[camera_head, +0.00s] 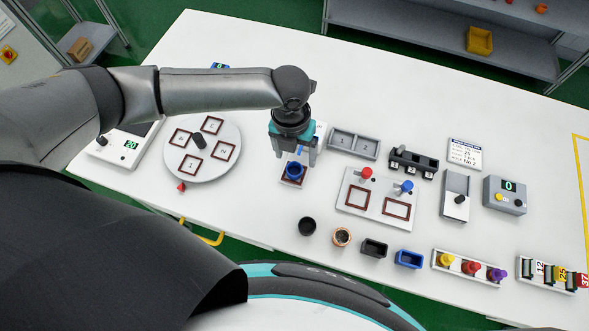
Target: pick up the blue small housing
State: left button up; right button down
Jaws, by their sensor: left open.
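My left gripper (297,157) points down over a small blue round cup-shaped housing (293,171). Its jaws are open. The housing stands in a dark red square outline on a light plate at the middle of the table. The fingertips are at or just above its rim; I cannot tell whether they touch it. A blue rectangular open box (408,259) stands apart in the front row, right of a black rectangular box (374,247). I cannot tell from the picture which blue part is called the small housing. My right gripper is not in view.
A round turntable (228,161) with a dark knob is left of the gripper. A black cup (307,226) and a cup with copper inside (341,237) stand in front. A grey two-part tray (354,144) and a fixture with red and blue knobs (376,211) are to the right.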

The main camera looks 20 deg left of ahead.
aim_at(294, 175)
pick_arm(q)
jog(key=f, duration=0.2)
jog(key=s+f, duration=0.1)
jog(key=f, duration=0.1)
jog(key=shift+a+f, duration=0.1)
jog(key=shift+f, duration=0.25)
jog(key=shift+w+f, duration=0.1)
jog(key=shift+f, duration=0.45)
jog(key=shift+c, duration=0.4)
grip_shut()
jog(key=shift+r, duration=0.1)
